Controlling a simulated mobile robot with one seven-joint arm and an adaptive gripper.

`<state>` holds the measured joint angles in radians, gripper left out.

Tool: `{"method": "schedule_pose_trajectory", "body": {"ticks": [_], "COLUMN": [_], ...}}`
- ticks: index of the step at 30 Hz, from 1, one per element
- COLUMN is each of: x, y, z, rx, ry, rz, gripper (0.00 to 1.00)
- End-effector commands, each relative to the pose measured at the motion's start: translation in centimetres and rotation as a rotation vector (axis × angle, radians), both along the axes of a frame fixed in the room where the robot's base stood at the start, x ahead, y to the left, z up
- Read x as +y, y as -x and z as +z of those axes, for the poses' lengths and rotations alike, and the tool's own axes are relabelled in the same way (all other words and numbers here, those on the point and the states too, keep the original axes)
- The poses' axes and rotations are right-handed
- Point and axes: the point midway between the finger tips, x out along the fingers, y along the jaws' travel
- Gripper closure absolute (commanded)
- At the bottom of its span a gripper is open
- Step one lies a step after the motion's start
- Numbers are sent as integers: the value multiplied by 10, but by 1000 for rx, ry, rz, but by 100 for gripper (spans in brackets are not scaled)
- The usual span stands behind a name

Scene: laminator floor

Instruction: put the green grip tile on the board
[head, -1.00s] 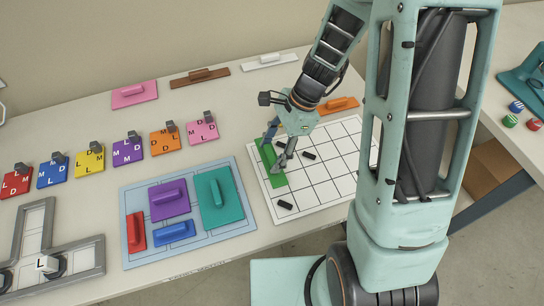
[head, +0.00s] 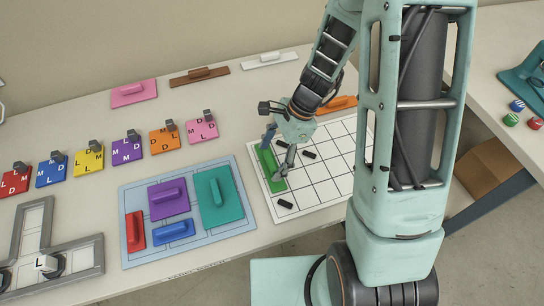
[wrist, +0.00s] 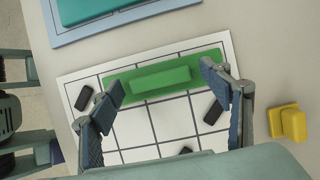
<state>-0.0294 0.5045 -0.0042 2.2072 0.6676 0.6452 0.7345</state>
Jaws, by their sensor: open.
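The green grip tile (head: 267,168), a flat plate with a raised bar handle, lies at the left edge of the white grid board (head: 325,186). In the wrist view the green tile (wrist: 190,78) lies lengthwise along the top edge of the white board (wrist: 133,128). My gripper (wrist: 163,86) is open, one finger near each end of the tile's handle with gaps between. In the head view my gripper (head: 277,152) is low over the tile and hides part of it. I cannot tell whether the fingertips touch the plate.
Several small black pieces (head: 285,204) lie on the white board. A blue board (head: 215,232) with purple, teal, red and blue grip tiles is to the left. An orange grip tile (head: 345,103) lies behind. A yellow knobbed piece (wrist: 289,122) shows beside the white board.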

Motion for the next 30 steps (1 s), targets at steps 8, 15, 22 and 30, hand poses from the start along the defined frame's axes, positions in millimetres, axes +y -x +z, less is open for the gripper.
{"method": "schedule_pose_trajectory", "body": {"ticks": [8,15,22,30], "x": [-5,-24,-39,-44], "y": [-3,-9,-12,-13], "z": [16,65,101,115], "rx": [-5,-8,-4,0], "ry": [-1,0,0,0], "rz": [0,-1,-1,0], "gripper": [29,29,29,29]}}
